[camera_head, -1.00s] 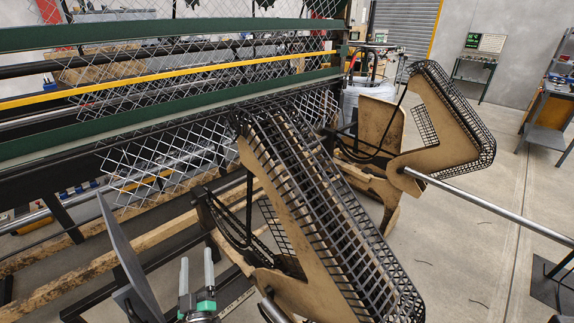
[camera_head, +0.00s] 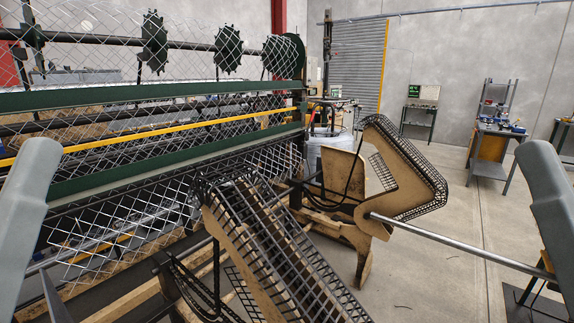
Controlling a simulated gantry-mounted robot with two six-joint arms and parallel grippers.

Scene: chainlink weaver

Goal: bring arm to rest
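A grey link of my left arm (camera_head: 30,205) stands raised at the left edge, and a grey link of my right arm (camera_head: 552,215) stands raised at the right edge. Neither gripper shows in the view, so whether they are open or shut is hidden. The chainlink weaver fills the left and middle, with green beams (camera_head: 140,93), a yellow bar (camera_head: 150,136) and wire mesh (camera_head: 105,240).
A tan frame with black grating (camera_head: 270,240) rises in the near middle. A second tan frame (camera_head: 405,175) stands behind it, with a steel shaft (camera_head: 460,244) running right. A workbench (camera_head: 492,150) stands at the back right. Open concrete floor lies between.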

